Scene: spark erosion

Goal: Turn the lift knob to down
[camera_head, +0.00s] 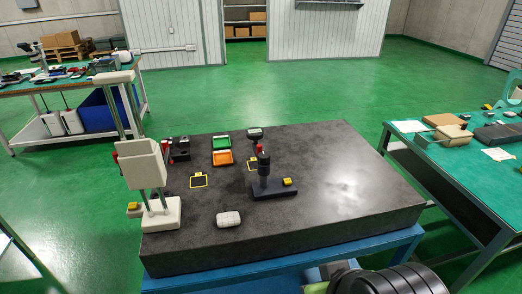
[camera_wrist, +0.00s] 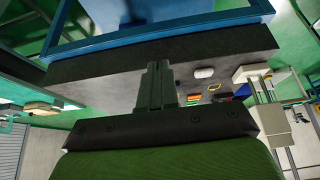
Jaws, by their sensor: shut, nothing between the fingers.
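A cream column device (camera_head: 143,165) stands upright at the left end of a dark granite slab (camera_head: 330,200). It has a box-shaped head on grey posts and a cream base with a small yellow part (camera_head: 134,206) at its left. I cannot tell which part is the lift knob or how it is turned. The cream device (camera_wrist: 274,122) also shows at the right of the wrist view. My gripper (camera_wrist: 157,68) is shut and empty, in front of the slab and apart from the device.
A black stand (camera_head: 270,185) with a yellow block is mid-slab. Orange (camera_head: 222,158) and green (camera_head: 221,143) trays lie behind, and a white rounded block (camera_head: 228,219) in front. Green-topped benches flank the slab at left (camera_head: 60,82) and right (camera_head: 460,165). Green floor (camera_head: 290,90) behind is clear.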

